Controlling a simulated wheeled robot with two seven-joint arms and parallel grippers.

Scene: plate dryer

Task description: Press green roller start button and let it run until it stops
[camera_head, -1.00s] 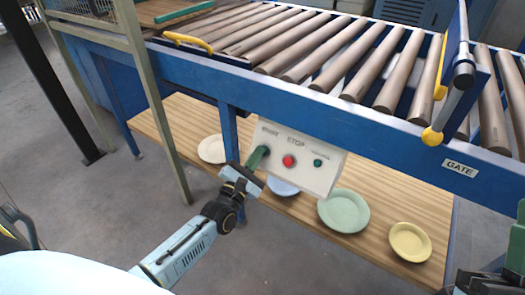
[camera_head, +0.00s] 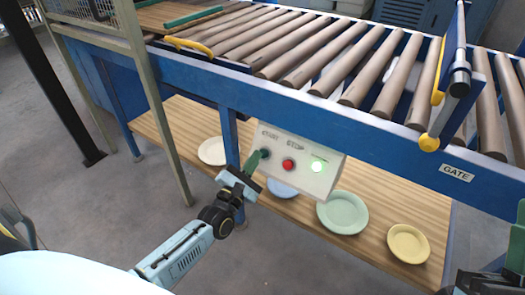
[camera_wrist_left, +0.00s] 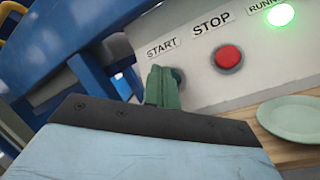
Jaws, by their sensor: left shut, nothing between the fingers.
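A white control panel (camera_head: 300,178) hangs on the blue conveyor frame, with START, STOP and RUNNING labels. The START button (camera_head: 265,154) is dark green and partly hidden by my left fingers in the left wrist view (camera_wrist_left: 179,76). The red STOP button (camera_head: 288,164) is beside it. The RUNNING lamp (camera_head: 318,167) glows bright green and also shows in the left wrist view (camera_wrist_left: 280,14). My left gripper (camera_head: 254,158) is shut and empty, its green fingertips just left of the START button; contact cannot be told. My right gripper (camera_head: 518,235) is only partly visible at the right edge.
Brown rollers (camera_head: 320,70) run across the conveyor above the panel. A gate (camera_head: 452,90) with yellow parts stands at the right. Several plates, including a green plate (camera_head: 342,212) and a yellow plate (camera_head: 408,243), lie on the wooden lower shelf (camera_head: 300,207).

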